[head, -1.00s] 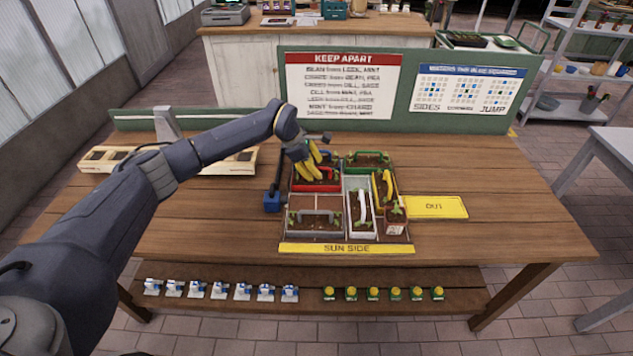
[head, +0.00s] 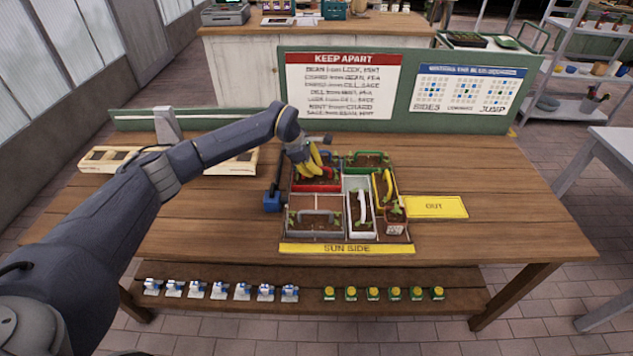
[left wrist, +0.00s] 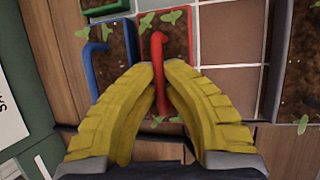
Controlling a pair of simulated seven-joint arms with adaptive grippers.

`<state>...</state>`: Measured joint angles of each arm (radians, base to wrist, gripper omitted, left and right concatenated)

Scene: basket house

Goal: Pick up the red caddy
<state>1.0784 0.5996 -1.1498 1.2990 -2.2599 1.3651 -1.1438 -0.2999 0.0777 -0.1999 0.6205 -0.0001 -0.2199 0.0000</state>
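The red caddy (head: 318,187) sits in the back left part of the divided tray, holding soil and seedlings. It also shows in the left wrist view (left wrist: 178,35), with its red handle running between my fingers. My left gripper (head: 311,168) reaches down over it from the left. In the left wrist view its yellow fingers (left wrist: 159,72) close in on the handle from both sides, their tips against it. The caddy looks level and still in the tray. My right gripper is not in view.
A blue caddy (left wrist: 108,68) stands close beside the red one. Green (head: 368,157), yellow (head: 378,190), white (head: 361,229) and grey (head: 314,228) caddies share the tray. A blue block (head: 272,201) stands left of the tray.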

